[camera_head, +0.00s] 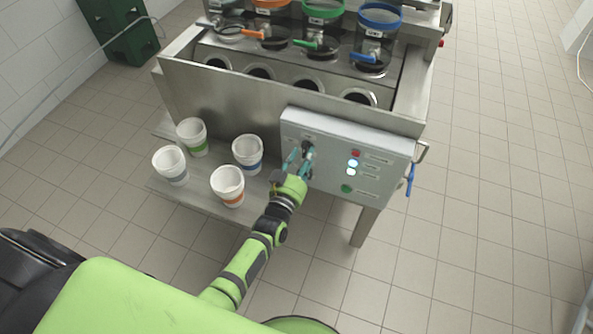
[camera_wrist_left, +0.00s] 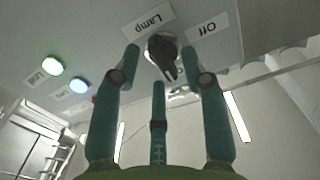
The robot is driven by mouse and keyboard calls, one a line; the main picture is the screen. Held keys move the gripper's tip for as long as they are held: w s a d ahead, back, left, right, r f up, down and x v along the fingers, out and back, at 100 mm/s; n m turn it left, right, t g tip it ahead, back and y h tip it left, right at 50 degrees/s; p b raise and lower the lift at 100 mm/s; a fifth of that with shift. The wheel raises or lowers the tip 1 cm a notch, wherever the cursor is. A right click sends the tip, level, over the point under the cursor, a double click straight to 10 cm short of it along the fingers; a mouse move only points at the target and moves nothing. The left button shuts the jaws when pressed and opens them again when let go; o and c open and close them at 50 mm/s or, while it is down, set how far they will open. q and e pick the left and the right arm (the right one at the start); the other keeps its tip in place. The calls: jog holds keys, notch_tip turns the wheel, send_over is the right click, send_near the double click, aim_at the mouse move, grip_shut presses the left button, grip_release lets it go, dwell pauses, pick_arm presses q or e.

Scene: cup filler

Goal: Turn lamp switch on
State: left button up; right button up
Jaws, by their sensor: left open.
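The lamp switch is a black rotary knob (camera_wrist_left: 162,52) on the grey control panel (camera_head: 330,178); it also shows in the head view (camera_head: 308,146). In the left wrist view it sits between a "Lamp" label (camera_wrist_left: 147,20) and an "Off" label (camera_wrist_left: 208,28), its handle slanting. My left gripper (camera_head: 299,160) is open at the panel. In the left wrist view its fingertips (camera_wrist_left: 161,58) stand on either side of the knob, with a third finger below. I cannot tell whether they touch it. My right gripper is not in view.
The panel has a red button (camera_head: 356,153), lit indicators (camera_head: 352,164) and a green button (camera_head: 347,188). Several white cups, one at the front (camera_head: 228,180), stand on the shelf left of my gripper. Containers with coloured rims, including a blue one (camera_head: 380,18), stand behind.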

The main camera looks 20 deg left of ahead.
pick_arm(q)
jog(key=s, duration=1.1)
jog(key=shift+s+a, duration=0.2)
jog(key=shift+s, duration=0.05)
jog(key=s+f+m+g+h, duration=0.1)
jog(key=s+f+g, duration=0.4)
jog(key=f, duration=0.7)
jog(key=s+f+g, duration=0.3)
jog(key=s+f, duration=0.4)
jog(key=f, duration=0.4)
jog(key=s+a+f+g, duration=0.2)
jog(key=s+f+g, duration=0.1)
jog(key=s, duration=0.5)
jog(key=s+a+f+g+y, duration=0.1)
jog(key=s+a+f+g, duration=0.1)
jog(key=s+f, duration=0.4)
jog(key=s+a+f+g, duration=0.2)
jog(key=s+f+g, duration=0.2)
jog(key=s, duration=0.5)
jog(key=shift+s+f+m+y, duration=0.15)
jog(key=shift+s+m+y, duration=0.15)
jog(key=shift+m, duration=0.1)
jog(key=shift+w, duration=0.1)
jog(key=shift+c, duration=0.5)
